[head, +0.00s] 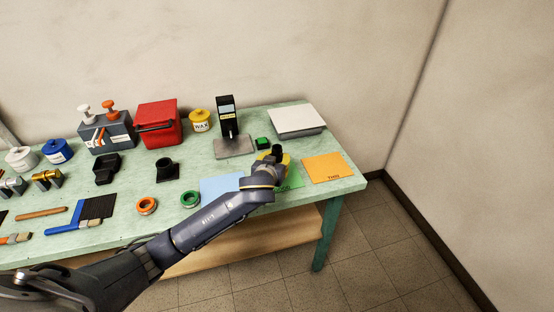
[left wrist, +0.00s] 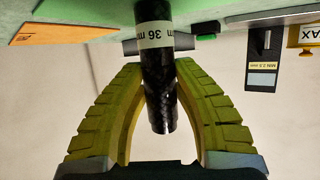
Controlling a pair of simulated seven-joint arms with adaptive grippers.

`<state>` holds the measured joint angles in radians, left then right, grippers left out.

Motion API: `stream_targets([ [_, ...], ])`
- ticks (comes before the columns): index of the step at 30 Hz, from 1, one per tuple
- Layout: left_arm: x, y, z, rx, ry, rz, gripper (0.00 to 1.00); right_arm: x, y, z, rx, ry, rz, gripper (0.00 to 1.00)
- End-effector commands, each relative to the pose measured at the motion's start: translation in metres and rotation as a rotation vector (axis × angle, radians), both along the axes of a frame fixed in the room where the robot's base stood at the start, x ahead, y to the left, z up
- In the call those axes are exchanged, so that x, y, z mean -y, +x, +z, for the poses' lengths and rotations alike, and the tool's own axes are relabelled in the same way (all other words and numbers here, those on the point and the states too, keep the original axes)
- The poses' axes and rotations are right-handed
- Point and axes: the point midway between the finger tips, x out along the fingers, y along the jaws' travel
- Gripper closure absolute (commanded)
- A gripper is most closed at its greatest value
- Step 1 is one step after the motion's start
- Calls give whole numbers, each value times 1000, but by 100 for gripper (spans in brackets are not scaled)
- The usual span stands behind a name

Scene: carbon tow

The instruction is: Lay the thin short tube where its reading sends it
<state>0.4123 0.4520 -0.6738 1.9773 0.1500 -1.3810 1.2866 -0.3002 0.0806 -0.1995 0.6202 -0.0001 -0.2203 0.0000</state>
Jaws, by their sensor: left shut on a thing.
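My left gripper (head: 276,158) is shut on a short black tube (head: 277,149) above the green sheet (head: 291,182). In the left wrist view the tube (left wrist: 160,85) stands between the yellow fingers and has a woven dark surface. Its white label reads "36 m", with the rest turned away. I cannot tell whether the tube touches the sheet. A blue sheet (head: 221,187) lies left of the green one, an orange sheet (head: 328,168) right of it. The black gauge (head: 227,115) on a grey base stands behind; its plate reads "MIN 2.5 mm" in the left wrist view (left wrist: 262,80). My right gripper is out of view.
A yellow wax pot (head: 200,120), a red box (head: 157,125), tape rolls (head: 190,199) and brushes crowd the left. The table's right edge is just past the orange sheet.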

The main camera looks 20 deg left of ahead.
Motion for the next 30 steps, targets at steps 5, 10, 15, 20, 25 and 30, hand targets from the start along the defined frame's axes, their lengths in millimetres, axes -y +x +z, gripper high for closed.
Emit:
stream_targets([
  [5,0,0,0,0,0,0,100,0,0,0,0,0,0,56],
  [10,0,0,-3,0,-1,0,66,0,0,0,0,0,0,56],
  [15,0,0,-3,0,0,0,49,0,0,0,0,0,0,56],
  [20,0,0,-3,0,0,0,49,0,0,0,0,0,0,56],
  [25,0,0,2,1,1,0,49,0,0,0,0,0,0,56],
  [30,2,-21,8,0,-4,-1,49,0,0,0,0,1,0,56],
])
